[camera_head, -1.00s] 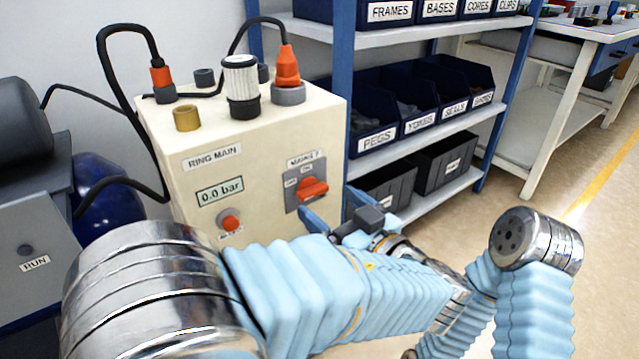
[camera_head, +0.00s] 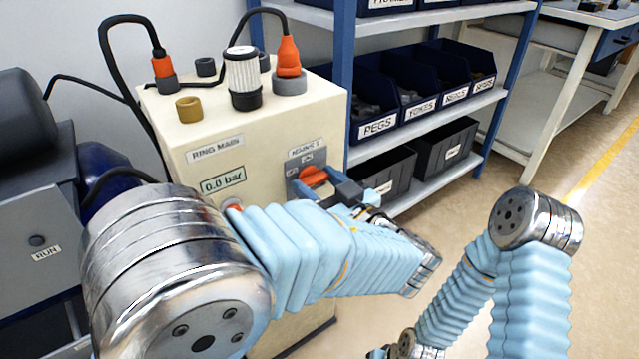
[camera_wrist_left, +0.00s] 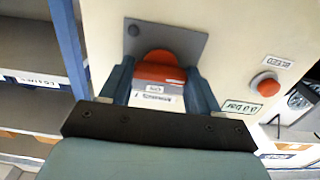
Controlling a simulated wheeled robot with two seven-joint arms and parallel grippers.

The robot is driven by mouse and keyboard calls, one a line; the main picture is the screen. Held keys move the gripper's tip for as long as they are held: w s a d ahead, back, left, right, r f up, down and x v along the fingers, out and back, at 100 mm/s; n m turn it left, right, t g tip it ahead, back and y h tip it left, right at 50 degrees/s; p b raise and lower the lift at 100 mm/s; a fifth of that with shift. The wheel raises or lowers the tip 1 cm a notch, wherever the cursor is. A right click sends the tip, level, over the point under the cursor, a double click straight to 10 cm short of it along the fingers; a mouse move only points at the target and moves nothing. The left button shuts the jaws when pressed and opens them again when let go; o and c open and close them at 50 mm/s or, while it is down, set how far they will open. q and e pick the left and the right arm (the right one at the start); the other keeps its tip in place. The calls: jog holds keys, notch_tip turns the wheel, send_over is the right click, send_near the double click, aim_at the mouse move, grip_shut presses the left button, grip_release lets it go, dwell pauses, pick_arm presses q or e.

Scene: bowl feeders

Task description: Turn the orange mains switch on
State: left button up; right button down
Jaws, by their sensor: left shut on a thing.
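The orange mains switch (camera_head: 313,176) sits on a grey plate on the front of the cream ring main box (camera_head: 262,129). In the left wrist view the orange switch (camera_wrist_left: 160,68) lies between the two blue fingers of my left gripper (camera_wrist_left: 160,85). My left gripper (camera_head: 318,190) is shut on the switch handle, and its fingers and arm hide part of it in the head view. The display (camera_head: 223,181) on the box reads 0.0 bar. My right arm shows at the lower right, but its gripper is not clearly seen.
A red button (camera_wrist_left: 268,85) is beside the display. Black hoses with orange plugs (camera_head: 288,58) rise from the box top. A blue shelf with labelled bins (camera_head: 377,124) stands to the right. Floor (camera_head: 455,215) is clear between the shelf and my right arm.

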pick_arm(q)
jog(key=shift+f+m+b, duration=0.15)
jog(key=shift+m+b, duration=0.6)
jog(key=shift+m, duration=0.25)
jog(key=shift+m+b, duration=0.4)
jog(key=shift+m, duration=0.3)
jog(key=m, duration=0.2)
jog(key=shift+m+b, duration=0.3)
jog(key=shift+m, duration=0.1)
jog(key=m, duration=0.2)
jog(key=shift+m, duration=0.4)
jog(key=m, duration=0.2)
jog(key=m+p, duration=0.1)
jog(key=m, duration=0.1)
jog(key=shift+r+m, duration=0.2)
jog(key=shift+m, duration=0.1)
jog(key=m+p, duration=0.2)
jog(key=m, duration=0.2)
jog(key=shift+f, duration=0.1)
jog(key=shift+d+m+p, duration=0.1)
jog(key=shift+m+p, duration=0.2)
